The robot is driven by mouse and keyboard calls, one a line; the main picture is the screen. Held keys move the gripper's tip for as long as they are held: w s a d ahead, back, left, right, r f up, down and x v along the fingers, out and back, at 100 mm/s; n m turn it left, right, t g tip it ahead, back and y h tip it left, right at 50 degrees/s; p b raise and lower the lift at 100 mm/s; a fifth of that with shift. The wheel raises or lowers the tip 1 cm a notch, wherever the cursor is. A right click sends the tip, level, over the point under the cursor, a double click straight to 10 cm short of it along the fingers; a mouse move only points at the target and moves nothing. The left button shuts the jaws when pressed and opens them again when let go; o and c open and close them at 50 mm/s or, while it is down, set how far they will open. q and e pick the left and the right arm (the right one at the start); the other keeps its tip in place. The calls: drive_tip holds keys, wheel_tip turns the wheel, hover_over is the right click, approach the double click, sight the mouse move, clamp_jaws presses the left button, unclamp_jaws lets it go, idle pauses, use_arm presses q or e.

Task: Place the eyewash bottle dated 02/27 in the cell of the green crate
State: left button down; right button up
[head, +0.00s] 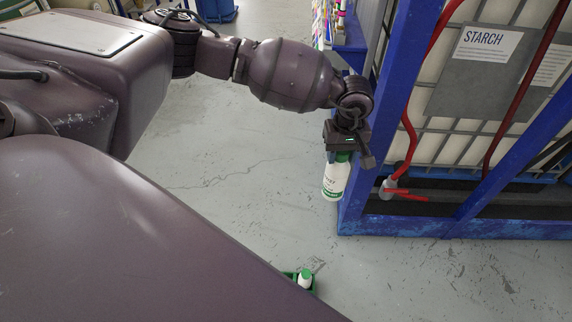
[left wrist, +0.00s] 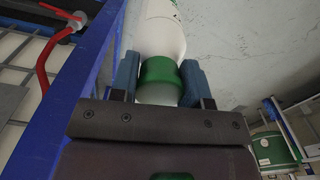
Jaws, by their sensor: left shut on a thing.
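My left gripper (head: 343,149) is shut on a white bottle (head: 335,181) with a green cap or collar. The bottle hangs upright below the gripper, beside the blue frame post and above the floor. In the left wrist view the two blue-grey fingers (left wrist: 159,82) hold it at the green collar (left wrist: 160,74), with the white body (left wrist: 162,35) beyond. Its date is too small to read. A green crate (head: 312,284) shows partly on the floor at the bottom, with a white bottle (head: 305,278) in it; my body hides the rest. My right gripper is not in view.
A blue frame (head: 400,226) with a tank labelled STARCH (head: 487,41) stands right of the held bottle. A red hose (head: 411,135) and valve (head: 389,189) stick out close to it. A blue shelf (head: 350,38) stands behind. The grey floor (head: 235,160) to the left is clear.

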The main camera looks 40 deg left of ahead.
use_arm(q)
wheel_tip(320, 180, down, 28)
drive_tip(key=w+a+n+b, duration=0.3)
drive_tip(key=n+b, duration=0.3)
drive_tip(key=n, duration=1)
drive_tip(key=s+a+f+n+b, duration=0.25)
drive_tip(key=s+f+n, duration=0.4)
drive_tip(key=f, duration=0.45)
drive_tip(key=s+a+f+n+b, duration=0.25)
drive_tip(key=s+f+n, duration=0.25)
drive_tip(key=s+f, duration=0.5)
wheel_tip(320, 180, down, 22)
drive_tip(key=w+b, duration=0.2)
drive_tip(key=b, duration=0.9)
drive_tip(key=shift+a+f, duration=0.15)
drive_tip(key=shift+a, duration=0.15)
drive_tip(key=c, duration=0.6)
unclamp_jaws()
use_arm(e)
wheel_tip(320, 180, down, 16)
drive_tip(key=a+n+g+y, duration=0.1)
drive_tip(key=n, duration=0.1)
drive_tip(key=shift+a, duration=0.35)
